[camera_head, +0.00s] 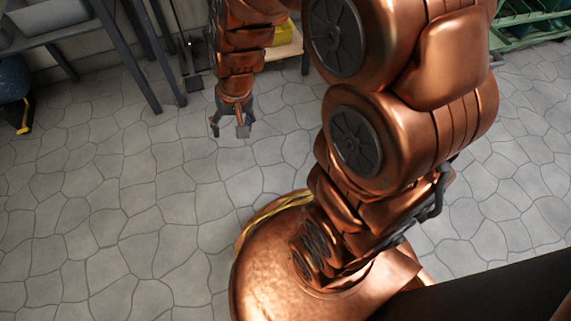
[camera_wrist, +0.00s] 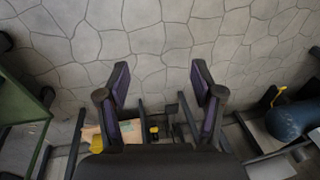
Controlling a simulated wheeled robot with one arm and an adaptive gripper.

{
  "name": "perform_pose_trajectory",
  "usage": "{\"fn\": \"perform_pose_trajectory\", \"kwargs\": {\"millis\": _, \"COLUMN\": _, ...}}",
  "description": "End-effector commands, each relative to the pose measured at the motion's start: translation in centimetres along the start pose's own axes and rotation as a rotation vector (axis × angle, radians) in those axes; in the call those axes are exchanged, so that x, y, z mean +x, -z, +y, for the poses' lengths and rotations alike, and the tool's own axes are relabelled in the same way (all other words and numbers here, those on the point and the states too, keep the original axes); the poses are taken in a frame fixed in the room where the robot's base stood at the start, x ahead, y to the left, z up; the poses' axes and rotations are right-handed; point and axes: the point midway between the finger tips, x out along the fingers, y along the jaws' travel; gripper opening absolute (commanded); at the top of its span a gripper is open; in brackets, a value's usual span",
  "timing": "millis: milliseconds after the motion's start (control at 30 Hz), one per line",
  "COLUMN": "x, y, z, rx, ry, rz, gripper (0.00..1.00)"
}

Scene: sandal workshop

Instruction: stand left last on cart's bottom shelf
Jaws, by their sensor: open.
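My gripper (camera_head: 229,128) is open and empty above the stone floor in the head view. In the wrist view its two dark fingers (camera_wrist: 160,82) stand wide apart with only floor between their tips. A low wooden shelf (camera_head: 290,49), which may be the cart's bottom shelf, shows partly behind my arm. A yellow object (camera_head: 283,33) is on it; I cannot tell what it is. The wooden surface also shows at the lower left of the wrist view (camera_wrist: 91,133), partly hidden by my gripper. I cannot make out the left last in either view.
A dark-legged table (camera_head: 60,36) stands at the upper left, with a blue round object (camera_head: 14,80) beside it; the blue object also shows in the wrist view (camera_wrist: 290,122). A green rack (camera_head: 525,38) is at the upper right. The floor (camera_head: 130,200) around my gripper is clear.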

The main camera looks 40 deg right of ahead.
Motion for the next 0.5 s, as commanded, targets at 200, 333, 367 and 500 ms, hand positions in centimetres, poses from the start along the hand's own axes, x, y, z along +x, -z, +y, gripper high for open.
{"fn": "perform_pose_trajectory", "kwargs": {"millis": 200, "x": -4.3, "y": -8.0, "z": 1.6, "rx": -0.147, "ry": -0.071, "rz": -0.146, "gripper": 0.67}}
{"fn": "perform_pose_trajectory", "kwargs": {"millis": 333, "x": -6.5, "y": -12.3, "z": 3.4, "rx": -0.214, "ry": -0.123, "rz": -0.228, "gripper": 0.67}}
{"fn": "perform_pose_trajectory", "kwargs": {"millis": 367, "x": -6.9, "y": -13.2, "z": 3.8, "rx": -0.226, "ry": -0.134, "rz": -0.247, "gripper": 0.67}}
{"fn": "perform_pose_trajectory", "kwargs": {"millis": 500, "x": -8.4, "y": -16.2, "z": 5.1, "rx": -0.262, "ry": -0.175, "rz": -0.305, "gripper": 0.67}}
